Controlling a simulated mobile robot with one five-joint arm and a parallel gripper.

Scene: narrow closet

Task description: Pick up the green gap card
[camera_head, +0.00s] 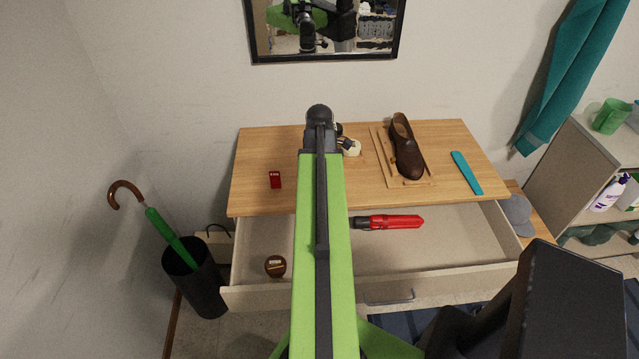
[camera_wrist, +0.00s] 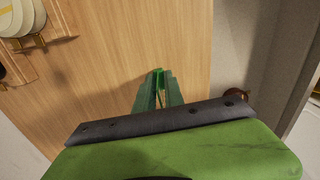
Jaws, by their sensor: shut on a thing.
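In the wrist view, my gripper (camera_wrist: 160,78) points down at the wooden tabletop. Its two green fingers are close together, shut on a thin bright green piece, the green gap card (camera_wrist: 159,80), of which only a narrow sliver shows between the fingertips. Most of the card is hidden by the fingers. I cannot tell whether it is touching the tabletop or just above it. In the head view, my green arm reaches over the table and hides both the gripper and the card.
The open drawer (camera_head: 440,245) below holds a red-handled tool (camera_head: 395,222) and a brown round tin (camera_head: 275,266).

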